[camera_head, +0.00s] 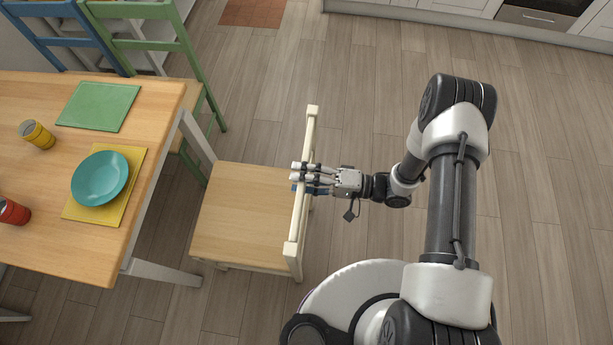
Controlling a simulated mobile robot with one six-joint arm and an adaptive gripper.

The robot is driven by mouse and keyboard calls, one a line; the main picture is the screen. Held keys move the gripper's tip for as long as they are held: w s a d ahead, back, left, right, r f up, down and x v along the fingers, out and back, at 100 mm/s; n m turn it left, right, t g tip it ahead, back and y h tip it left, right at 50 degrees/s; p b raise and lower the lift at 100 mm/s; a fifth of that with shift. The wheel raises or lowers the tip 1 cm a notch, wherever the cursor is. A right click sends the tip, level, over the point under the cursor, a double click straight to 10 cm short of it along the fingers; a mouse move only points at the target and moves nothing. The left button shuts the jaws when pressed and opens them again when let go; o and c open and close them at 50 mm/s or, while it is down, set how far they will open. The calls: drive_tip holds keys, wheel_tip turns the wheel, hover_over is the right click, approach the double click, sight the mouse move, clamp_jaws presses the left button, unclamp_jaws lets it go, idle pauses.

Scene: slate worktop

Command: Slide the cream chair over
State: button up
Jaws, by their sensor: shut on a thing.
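The cream chair (240,217) stands on the floor at the right end of the table, with a wooden seat and a cream backrest. Its seat points left, toward the table, and its seat's left edge is close to the table's end. The backrest is on the right side, toward my arm. My gripper (312,178) reaches in from the right and is shut on the backrest's top rail near its middle. The fingers cover that part of the rail. Most of the chair's legs are hidden under the seat.
The wooden table (60,258) holds a teal plate (100,178) on a yellow mat (84,212), a green mat (98,106), a yellow cup (37,135) and a red cup (13,211). A green chair (186,60) and a blue chair (70,42) stand behind it. Floor is clear at upper middle.

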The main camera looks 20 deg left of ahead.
drive_tip(key=shift+r, duration=0.15)
clamp_jaws()
drive_tip(key=shift+f, duration=0.3)
drive_tip(key=shift+a, duration=0.2)
